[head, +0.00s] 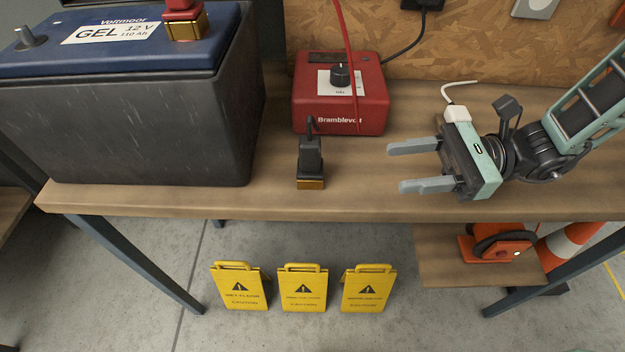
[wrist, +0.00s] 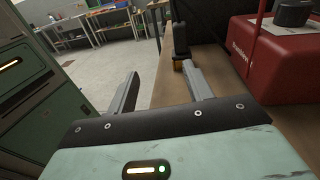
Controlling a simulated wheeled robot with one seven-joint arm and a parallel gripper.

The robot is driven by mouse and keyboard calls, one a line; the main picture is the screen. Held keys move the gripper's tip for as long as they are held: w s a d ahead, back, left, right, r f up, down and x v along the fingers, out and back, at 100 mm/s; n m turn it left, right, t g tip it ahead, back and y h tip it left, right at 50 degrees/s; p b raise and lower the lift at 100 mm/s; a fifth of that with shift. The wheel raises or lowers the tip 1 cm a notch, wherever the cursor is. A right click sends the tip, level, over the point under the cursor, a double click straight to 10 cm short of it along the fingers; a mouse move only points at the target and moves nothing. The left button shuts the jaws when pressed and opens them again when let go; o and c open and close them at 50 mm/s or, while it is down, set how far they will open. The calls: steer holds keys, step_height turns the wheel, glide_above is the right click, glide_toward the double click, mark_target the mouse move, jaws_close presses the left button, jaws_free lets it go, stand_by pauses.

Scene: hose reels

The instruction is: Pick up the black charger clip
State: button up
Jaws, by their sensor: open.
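The black charger clip (head: 310,158) stands on the wooden bench in front of the red charger, near the bench's front edge. It has a black body with a brass-coloured base. In the wrist view the clip (wrist: 180,42) shows beyond the tip of the right finger, its lower part partly hidden by that finger. My gripper (head: 396,167) is open and empty, to the right of the clip in the head view, with its fingers pointing left towards it. A clear gap separates the fingertips from the clip. In the wrist view my gripper (wrist: 162,82) also shows spread fingers.
The red charger (head: 340,95) stands behind the clip. A large battery (head: 130,120) with a red clip (head: 184,20) on top stands at the left. The wooden bench (head: 330,200) is bare between clip and gripper. Yellow floor signs (head: 302,288) stand below the front edge.

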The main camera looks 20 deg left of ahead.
mark_target(299, 166)
steer(key=shift+w+d+f+m+t+y, duration=0.1)
steer(key=shift+w+f+m+t+y, duration=0.55)
steer(key=shift+w+f+m, duration=0.35)
steer(key=x, duration=0.5)
steer(key=p+x, duration=0.1)
steer(key=x, duration=0.5)
steer(key=w+x, duration=0.1)
steer(key=x, duration=0.5)
steer(key=shift+s+a+r, duration=0.1)
steer(key=shift+a+r, duration=0.1)
steer(key=shift+c, duration=0.3)
jaws_close()
